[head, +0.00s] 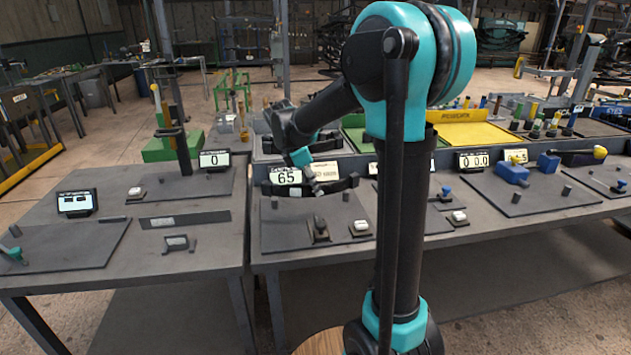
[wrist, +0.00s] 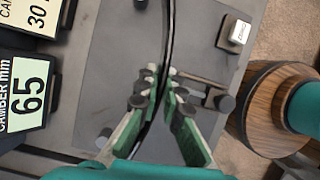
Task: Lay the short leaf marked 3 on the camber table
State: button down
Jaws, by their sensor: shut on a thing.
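My gripper (wrist: 160,82) is shut on a dark, thin, curved leaf (wrist: 169,35), which stands edge-up between the fingers. The leaf also shows in the head view (head: 337,186), where my gripper (head: 316,188) grips it near its middle. No number is readable on the leaf. The camber table seems to be the dark grey plate (head: 285,232) below, beside a display (head: 286,176) reading 65, labelled camber mm in the wrist view (wrist: 28,92). The leaf is over this plate; whether it touches anything there, I cannot tell.
A small clamp-like fitting (head: 320,229) and a white-topped block (head: 361,227) are on the plate's front part. A label card reading 30 (wrist: 37,14) stands beside the display. Further right are a yellow tray (head: 470,134) and blue fixtures (head: 512,172).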

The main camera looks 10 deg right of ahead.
aim_at(320, 211)
jog(key=shift+f, duration=2.9)
jog(key=shift+f, duration=0.1)
jog(key=shift+w, duration=0.55)
jog(key=shift+f, duration=0.2)
jog(key=c, duration=1.6)
grip_release()
jog(key=shift+o, duration=0.5)
jog(key=o, duration=0.4)
jog(key=shift+r, duration=0.15)
